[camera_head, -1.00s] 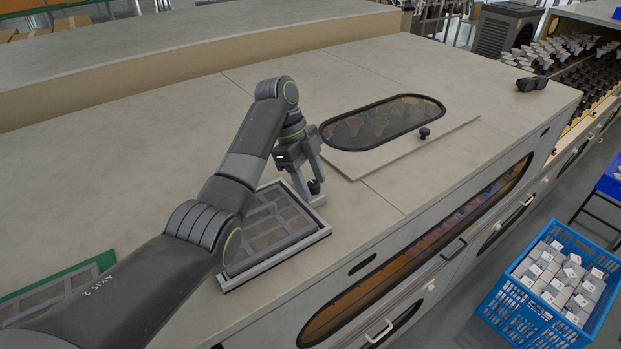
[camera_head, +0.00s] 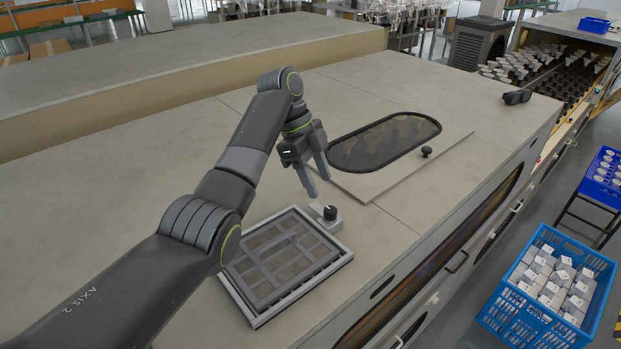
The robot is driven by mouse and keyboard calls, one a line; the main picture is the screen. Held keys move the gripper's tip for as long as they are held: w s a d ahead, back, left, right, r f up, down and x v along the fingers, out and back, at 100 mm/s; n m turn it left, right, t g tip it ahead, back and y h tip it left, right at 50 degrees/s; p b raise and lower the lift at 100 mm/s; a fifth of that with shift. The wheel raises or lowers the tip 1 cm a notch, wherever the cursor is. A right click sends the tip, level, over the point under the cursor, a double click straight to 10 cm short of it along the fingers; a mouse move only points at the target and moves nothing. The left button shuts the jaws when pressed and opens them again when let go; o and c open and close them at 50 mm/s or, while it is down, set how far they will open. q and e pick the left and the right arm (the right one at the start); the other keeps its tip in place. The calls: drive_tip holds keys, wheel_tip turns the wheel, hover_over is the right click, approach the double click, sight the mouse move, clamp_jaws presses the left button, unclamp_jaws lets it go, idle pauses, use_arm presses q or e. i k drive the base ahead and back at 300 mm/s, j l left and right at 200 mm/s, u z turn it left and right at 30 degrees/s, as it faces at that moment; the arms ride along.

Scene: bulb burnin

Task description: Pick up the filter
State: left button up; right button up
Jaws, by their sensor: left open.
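The filter (camera_head: 262,270) appears to be the dark, gridded panel inside a raised grey rectangular frame (camera_head: 341,262) on the bench top. My left arm's elbow hides part of its left side. A small latch with a black knob (camera_head: 330,212) sits at the frame's far right corner. My left gripper (camera_head: 318,186) is open and empty, pointing down, above and just beyond the knob, apart from it. My right gripper is not in view.
A flat panel with a dark oval window (camera_head: 385,142) and small black knob (camera_head: 427,152) lies beyond the gripper. A blue crate of boxes (camera_head: 545,285) stands on the floor at right. The bench top (camera_head: 130,160) is clear at left.

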sight(270, 263)
drive_tip(key=k+l, duration=1.2)
drive_tip(key=l, duration=0.15)
